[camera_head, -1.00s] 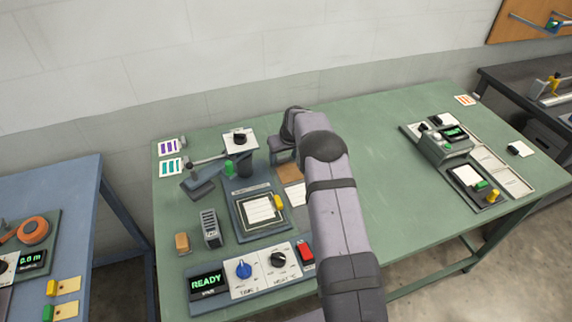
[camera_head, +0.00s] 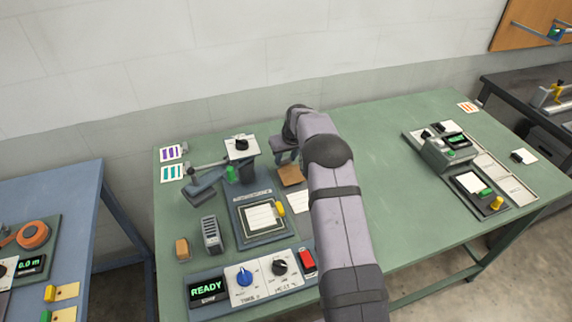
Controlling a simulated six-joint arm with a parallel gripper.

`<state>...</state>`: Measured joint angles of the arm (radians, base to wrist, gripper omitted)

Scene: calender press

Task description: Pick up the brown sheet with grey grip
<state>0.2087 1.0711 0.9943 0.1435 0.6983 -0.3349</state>
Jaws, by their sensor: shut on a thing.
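The brown sheet (camera_head: 291,176) is on the green table, just behind a white sheet (camera_head: 299,202) and right of the framed white pad. It looks flat; I cannot tell whether it touches the table or is slightly raised. My gripper (camera_head: 281,161) is at the sheet's back edge, pointing down, shut on its grey grip. The grip itself is hidden in the jaws, and my arm covers the area to the right of the sheet.
Left of the sheet are a framed pad (camera_head: 262,216) with a yellow tab and a lever device (camera_head: 205,186) with a green knob. A control panel (camera_head: 248,279) reading READY is in front. The table's middle right is clear; another device (camera_head: 447,152) stands farther right.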

